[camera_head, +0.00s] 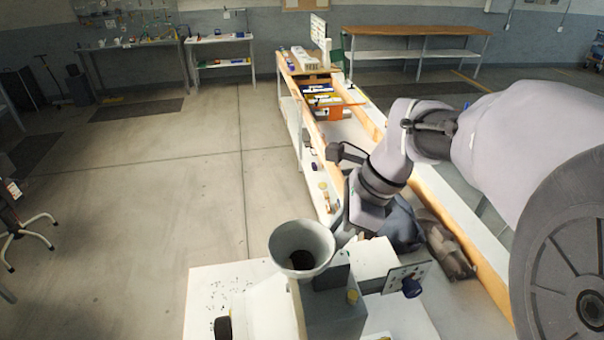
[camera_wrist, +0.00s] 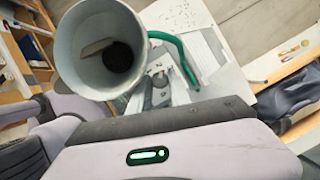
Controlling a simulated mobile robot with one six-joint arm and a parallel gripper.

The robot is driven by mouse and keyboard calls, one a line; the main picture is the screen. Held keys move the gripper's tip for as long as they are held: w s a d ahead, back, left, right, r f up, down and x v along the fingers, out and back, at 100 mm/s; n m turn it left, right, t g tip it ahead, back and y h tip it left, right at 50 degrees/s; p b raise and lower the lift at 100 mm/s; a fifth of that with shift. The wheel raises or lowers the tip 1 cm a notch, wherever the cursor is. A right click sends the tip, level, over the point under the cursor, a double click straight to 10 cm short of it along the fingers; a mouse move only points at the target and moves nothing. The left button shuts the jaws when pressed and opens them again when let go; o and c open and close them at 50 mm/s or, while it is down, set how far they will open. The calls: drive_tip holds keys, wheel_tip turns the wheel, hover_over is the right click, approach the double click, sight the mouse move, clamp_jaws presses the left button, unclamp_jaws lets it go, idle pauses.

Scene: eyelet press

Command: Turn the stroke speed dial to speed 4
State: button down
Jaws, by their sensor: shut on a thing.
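My gripper (camera_wrist: 166,88) shows in the wrist view with its two grey fingers closed together beside the hopper, low over the white press table. It is shut on a small part between the fingertips, taken to be the stroke speed dial; the fingers hide most of it and I cannot read its setting. In the head view my gripper (camera_head: 350,228) reaches down behind the hopper and its fingertips are hidden. The eyelet press (camera_head: 335,310) stands at the bottom, with a small marked panel carrying a dark blue knob (camera_head: 411,287) on its right, apart from my gripper.
The wide grey hopper (camera_head: 302,246) rises close to my gripper and also fills the upper left of the wrist view (camera_wrist: 88,50). A green curved tube (camera_wrist: 180,48) passes near the fingers. A long bench (camera_head: 450,215) runs behind.

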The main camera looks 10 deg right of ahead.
drive_tip(key=c, duration=1.2)
unclamp_jaws()
drive_tip(key=shift+r, duration=0.1)
